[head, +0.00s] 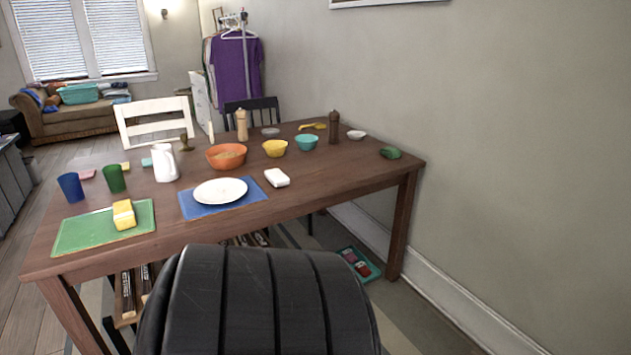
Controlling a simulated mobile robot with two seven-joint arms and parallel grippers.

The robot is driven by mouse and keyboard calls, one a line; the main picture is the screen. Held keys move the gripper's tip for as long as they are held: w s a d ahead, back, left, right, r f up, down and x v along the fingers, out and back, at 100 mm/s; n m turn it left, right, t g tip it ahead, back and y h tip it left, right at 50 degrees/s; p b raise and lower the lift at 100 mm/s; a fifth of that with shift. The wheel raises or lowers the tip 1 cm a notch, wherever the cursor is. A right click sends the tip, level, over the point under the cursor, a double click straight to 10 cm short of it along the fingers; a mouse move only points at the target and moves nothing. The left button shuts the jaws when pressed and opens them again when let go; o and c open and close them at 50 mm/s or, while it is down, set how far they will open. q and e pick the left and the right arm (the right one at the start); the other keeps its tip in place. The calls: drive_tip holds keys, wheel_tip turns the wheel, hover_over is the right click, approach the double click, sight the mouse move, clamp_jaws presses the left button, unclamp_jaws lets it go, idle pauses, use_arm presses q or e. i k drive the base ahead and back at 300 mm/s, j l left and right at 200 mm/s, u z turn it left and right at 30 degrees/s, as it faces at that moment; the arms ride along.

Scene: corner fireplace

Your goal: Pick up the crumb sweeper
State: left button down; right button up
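No thing in the head view is clearly a crumb sweeper. A small white rounded block (277,177) lies on the wooden table (320,180), right of the white plate (220,191). A yellow block with a pale band (124,214) lies on the green placemat (80,232) at the table's near left. I cannot tell if either is the sweeper. Neither of my grippers is in view.
A large black ribbed, rounded shape (260,305) fills the bottom middle, before the table. A blue cup (71,187), a green cup (114,179), a white pitcher (164,162) and an orange bowl (226,156) stand on the table. A wall closes off the right.

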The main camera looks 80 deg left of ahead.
sight(275, 176)
drive_tip(key=u, duration=2.85)
